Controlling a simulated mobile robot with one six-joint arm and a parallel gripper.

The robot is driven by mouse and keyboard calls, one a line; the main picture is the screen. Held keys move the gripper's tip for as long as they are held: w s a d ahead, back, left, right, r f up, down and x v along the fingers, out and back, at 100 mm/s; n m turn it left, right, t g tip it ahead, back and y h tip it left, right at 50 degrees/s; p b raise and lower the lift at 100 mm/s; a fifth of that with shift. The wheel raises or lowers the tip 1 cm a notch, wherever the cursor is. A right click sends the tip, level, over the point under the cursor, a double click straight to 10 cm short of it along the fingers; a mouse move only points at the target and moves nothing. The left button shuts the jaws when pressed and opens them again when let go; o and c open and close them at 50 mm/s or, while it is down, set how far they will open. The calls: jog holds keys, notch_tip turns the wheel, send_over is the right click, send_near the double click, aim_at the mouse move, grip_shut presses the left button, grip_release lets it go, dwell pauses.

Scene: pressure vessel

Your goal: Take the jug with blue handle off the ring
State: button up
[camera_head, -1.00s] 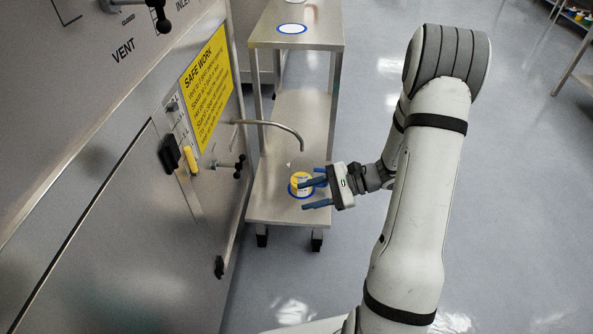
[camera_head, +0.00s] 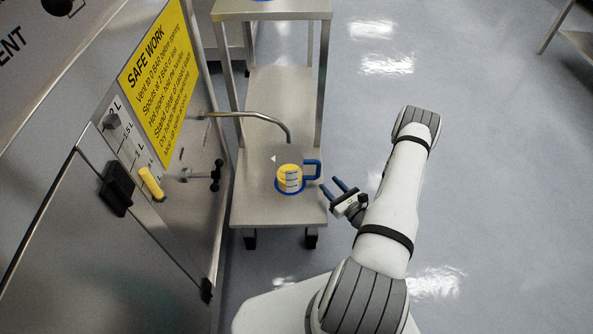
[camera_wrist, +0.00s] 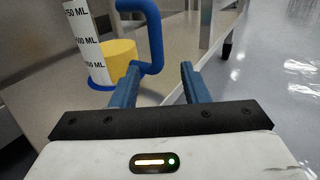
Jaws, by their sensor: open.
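The jug (camera_head: 289,177) with a blue handle (camera_head: 313,163) stands upright on the blue ring (camera_head: 277,190) on a metal cart's lower shelf. It looks clear with yellow contents and a white measuring strip. The handle points right. My gripper (camera_head: 331,184) is open and empty, just right of the jug and apart from it. In the wrist view, the blue handle (camera_wrist: 153,40) appears ahead of my open fingers (camera_wrist: 160,70), nearer the left finger. The jug's yellow contents (camera_wrist: 121,58) show at left; its top is cut off there.
A bent metal spout (camera_head: 255,115) reaches over the shelf behind the jug. A valve (camera_head: 203,175) sticks out of the steel vessel at left. The cart's upper shelf (camera_head: 275,9) and posts stand behind. Open floor (camera_head: 460,170) lies to the right.

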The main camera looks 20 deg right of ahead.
aim_at(318, 177)
jog(key=x, duration=0.2)
jog(key=b+x, duration=0.1)
jog(key=x, duration=0.1)
jog(key=f+b+x, duration=0.1)
jog(key=shift+w+a, duration=0.3)
jog(key=shift+w, duration=0.05)
jog(key=shift+w+a+r, duration=0.15)
jog(key=shift+w, duration=0.35)
jog(key=shift+c, duration=0.5)
grip_shut()
